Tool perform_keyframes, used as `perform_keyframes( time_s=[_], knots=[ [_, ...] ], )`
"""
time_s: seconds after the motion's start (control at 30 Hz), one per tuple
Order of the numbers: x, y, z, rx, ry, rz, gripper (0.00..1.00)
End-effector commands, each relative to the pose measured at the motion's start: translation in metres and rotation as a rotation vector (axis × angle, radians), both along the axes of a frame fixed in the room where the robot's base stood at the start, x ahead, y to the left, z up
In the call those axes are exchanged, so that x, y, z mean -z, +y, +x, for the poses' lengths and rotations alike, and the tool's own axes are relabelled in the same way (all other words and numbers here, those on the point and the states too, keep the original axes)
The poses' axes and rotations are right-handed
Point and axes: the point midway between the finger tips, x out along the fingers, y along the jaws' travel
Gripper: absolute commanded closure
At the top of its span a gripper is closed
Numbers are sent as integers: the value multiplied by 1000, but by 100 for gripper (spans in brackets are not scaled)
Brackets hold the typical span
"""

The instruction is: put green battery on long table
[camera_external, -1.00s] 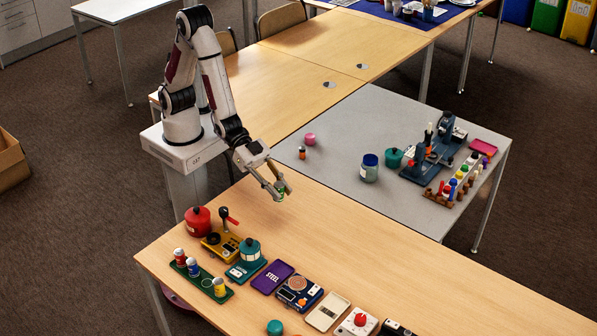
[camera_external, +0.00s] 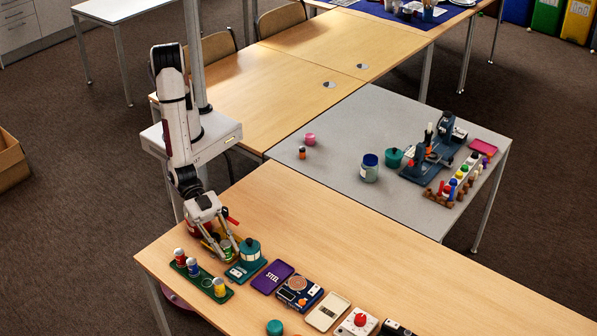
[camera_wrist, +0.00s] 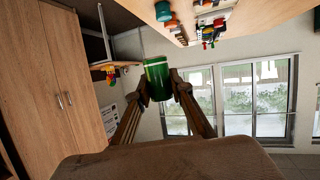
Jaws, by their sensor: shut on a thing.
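The green battery (camera_wrist: 157,78) is a green cylinder with a pale band near its top, held between the fingertips in the wrist view. In the external view my gripper (camera_external: 223,251) is shut on it and points down over the left end of the long table (camera_external: 340,240). The battery (camera_external: 227,256) is mostly hidden there by the fingers. It is close to the yellow device and the teal device, and I cannot tell whether it touches anything below.
A green rack (camera_external: 203,282) with several small jars stands in front of my gripper. A teal device (camera_external: 247,266) is just right, with a purple case (camera_external: 271,277) beyond. A red pot is partly hidden behind my gripper.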

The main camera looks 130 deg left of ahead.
Motion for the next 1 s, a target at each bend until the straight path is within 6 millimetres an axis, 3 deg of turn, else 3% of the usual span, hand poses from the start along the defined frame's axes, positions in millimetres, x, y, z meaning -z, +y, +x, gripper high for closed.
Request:
perform_keyframes(
  time_s=[0.2,0.5,0.73,1.0],
  knots=[
    [12,-50,-8,-15,-6,1,100],
    [27,-100,-24,-69,-11,4,100],
    [39,-127,-39,-129,-14,8,100],
    [53,-145,-58,-226,-20,13,100]
  ],
)
